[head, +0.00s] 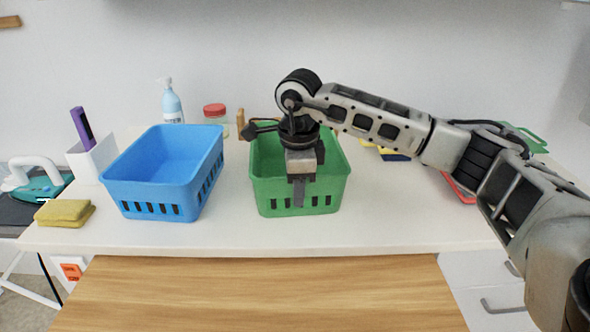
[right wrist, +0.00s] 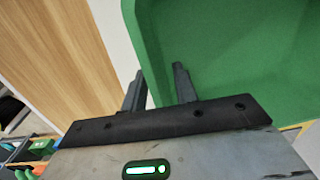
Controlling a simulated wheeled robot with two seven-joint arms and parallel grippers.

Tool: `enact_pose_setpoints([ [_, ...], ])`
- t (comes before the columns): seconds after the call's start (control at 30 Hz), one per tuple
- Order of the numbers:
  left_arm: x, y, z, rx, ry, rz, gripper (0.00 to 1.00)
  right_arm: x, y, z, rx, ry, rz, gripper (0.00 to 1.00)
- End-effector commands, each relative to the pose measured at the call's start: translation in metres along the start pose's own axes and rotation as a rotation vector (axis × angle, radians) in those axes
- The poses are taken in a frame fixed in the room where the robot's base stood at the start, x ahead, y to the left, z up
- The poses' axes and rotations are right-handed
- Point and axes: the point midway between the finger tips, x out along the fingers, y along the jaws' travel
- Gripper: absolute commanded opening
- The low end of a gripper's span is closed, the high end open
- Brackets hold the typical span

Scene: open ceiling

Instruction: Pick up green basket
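The green basket (head: 325,195) stands upright on the white counter, right of the blue basket. My right gripper (head: 298,190) is over its front wall, pointing down. One finger hangs in front of the outer side of that wall in the head view. In the right wrist view, the fingers (right wrist: 158,88) are apart, with the rim of the green basket (right wrist: 220,45) running between them, one finger outside and one over the inside. I cannot tell whether either finger touches the wall. The gripper and wrist hide part of the basket's inside. My left gripper is not in view.
A blue basket (head: 165,195) stands to the left, with a yellow sponge (head: 65,212) beside it. A spray bottle (head: 172,103) and a red-lidded jar (head: 215,115) stand behind. A red item (head: 459,188) lies right, partly behind my arm.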

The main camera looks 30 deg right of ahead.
Motion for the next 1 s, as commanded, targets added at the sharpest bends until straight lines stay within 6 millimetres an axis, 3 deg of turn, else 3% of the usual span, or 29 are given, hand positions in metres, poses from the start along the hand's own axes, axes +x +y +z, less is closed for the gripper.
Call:
enact_pose_setpoints([
  [0.17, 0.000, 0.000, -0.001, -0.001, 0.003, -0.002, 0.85, 0.000, 0.000, 0.000, 0.001, 0.001, 0.000, 0.26],
  [0.27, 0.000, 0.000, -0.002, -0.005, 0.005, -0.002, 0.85, 0.000, 0.000, 0.000, 0.001, 0.001, 0.000, 0.00],
  [0.67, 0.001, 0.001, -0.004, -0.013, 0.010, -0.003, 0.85, -0.004, -0.001, 0.000, 0.001, -0.001, -0.002, 0.00],
  [0.77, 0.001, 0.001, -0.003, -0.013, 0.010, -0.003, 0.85, -0.016, -0.002, 0.000, 0.001, -0.002, -0.004, 0.00],
  [1.0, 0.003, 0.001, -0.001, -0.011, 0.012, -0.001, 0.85, -0.065, -0.006, 0.001, 0.001, -0.003, -0.005, 0.00],
])
